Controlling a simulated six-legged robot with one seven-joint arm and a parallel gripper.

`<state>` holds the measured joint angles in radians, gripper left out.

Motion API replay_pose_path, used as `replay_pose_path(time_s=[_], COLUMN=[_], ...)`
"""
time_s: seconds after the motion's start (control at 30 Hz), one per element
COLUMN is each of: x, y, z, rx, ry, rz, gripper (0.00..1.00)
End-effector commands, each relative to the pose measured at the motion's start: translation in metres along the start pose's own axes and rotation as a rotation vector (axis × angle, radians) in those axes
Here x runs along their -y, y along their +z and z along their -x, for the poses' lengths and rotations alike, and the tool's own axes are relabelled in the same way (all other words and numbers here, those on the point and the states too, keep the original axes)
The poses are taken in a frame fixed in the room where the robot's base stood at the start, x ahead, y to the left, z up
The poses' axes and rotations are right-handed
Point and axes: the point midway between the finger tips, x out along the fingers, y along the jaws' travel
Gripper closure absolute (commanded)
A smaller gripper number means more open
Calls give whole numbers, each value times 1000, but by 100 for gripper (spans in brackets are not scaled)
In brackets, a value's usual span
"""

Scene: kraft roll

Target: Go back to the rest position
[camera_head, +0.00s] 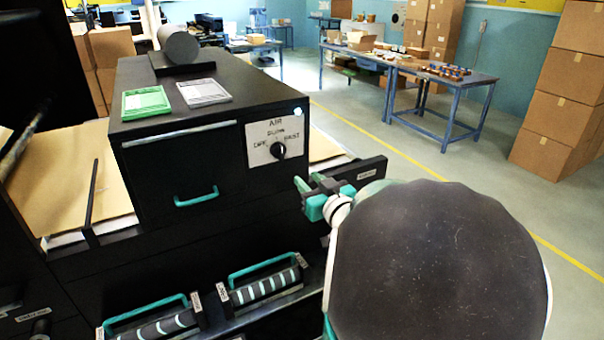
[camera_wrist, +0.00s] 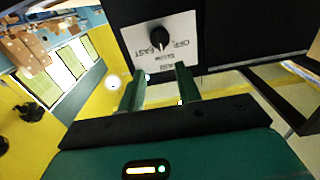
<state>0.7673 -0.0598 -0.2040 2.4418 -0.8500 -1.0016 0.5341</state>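My gripper (camera_head: 306,183) has teal fingers and hangs in front of the right part of the black cabinet (camera_head: 185,160), below and right of its white dial panel (camera_head: 262,134). In the wrist view the two fingers stand apart with nothing between them, so my gripper (camera_wrist: 160,76) is open and empty. The black knob (camera_head: 278,150) on the panel also shows in the wrist view, beyond the fingertips (camera_wrist: 160,36). The panel appears upside down there, with labels OFF, SLOW and FAST. The fingers look clear of the knob.
A grey cylinder (camera_head: 178,45), a green pad (camera_head: 146,103) and a grey pad (camera_head: 204,91) are on the cabinet top. Striped rolls with teal handles (camera_head: 264,284) sit below. Blue tables (camera_head: 440,85) and stacked cartons (camera_head: 565,105) stand beyond open floor.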

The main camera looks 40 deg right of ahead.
Motion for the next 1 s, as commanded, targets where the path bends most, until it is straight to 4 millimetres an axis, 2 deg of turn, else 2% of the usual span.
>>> replay_pose_path(time_s=[0.67, 0.87, 1.0], x=[1, 25, 58], y=[-1, -9, -12], z=[3, -7, -7], rx=[4, 80, 200], ry=[3, 56, 107], rz=[3, 37, 60], gripper=[66, 66, 66])
